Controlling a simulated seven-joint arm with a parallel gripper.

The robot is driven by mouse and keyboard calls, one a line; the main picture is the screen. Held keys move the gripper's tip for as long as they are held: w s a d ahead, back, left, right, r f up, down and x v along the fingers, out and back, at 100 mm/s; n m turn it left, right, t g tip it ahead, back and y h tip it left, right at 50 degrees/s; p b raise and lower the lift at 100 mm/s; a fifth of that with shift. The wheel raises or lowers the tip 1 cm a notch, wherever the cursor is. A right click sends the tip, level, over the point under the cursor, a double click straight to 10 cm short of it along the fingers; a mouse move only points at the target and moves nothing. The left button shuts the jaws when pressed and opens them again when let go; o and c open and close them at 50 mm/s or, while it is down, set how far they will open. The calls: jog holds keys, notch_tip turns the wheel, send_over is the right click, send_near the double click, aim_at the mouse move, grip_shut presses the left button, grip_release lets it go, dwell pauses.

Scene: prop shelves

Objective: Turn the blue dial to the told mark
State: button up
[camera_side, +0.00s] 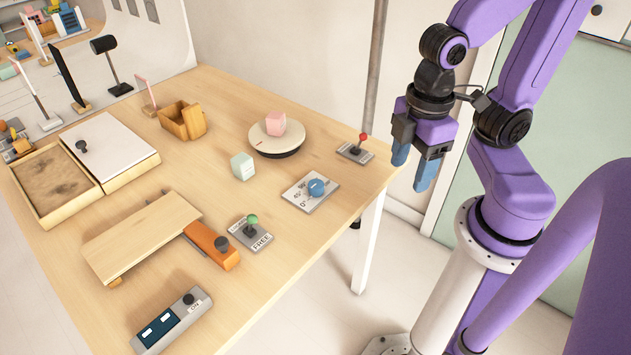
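The blue dial (316,188) sits on a flat grey plate (299,202) near the right edge of the wooden table. Dark angle marks are printed on the plate; "0°" and "45°" seem legible, and the dial's exact setting is too small to tell. My gripper (413,167) hangs to the right of the dial, beyond the table edge and higher up. Its two blue fingers point down, with a gap between them and nothing held. It is apart from the dial.
Near the dial are a red-knobbed lever (356,150), a green-knobbed lever (251,228), a mint cube (243,166) and a round turntable (262,143) bearing a pink block (276,123). An orange handle piece (212,245) and a switch box (172,322) lie nearer the front.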

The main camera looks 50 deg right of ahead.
jog(key=shift+m, duration=0.8)
jog(key=w, duration=0.8)
jog(key=w+a+f, duration=0.1)
jog(key=w, duration=0.2)
jog(key=shift+w+f, duration=0.1)
jog(key=shift+w, duration=0.3)
jog(key=m, duration=0.2)
send_over(315, 184)
notch_tip(315, 184, down, 4)
jog(key=f, duration=0.1)
notch_tip(315, 184, down, 16)
jog(key=shift+r, duration=0.1)
jog(key=c, duration=1)
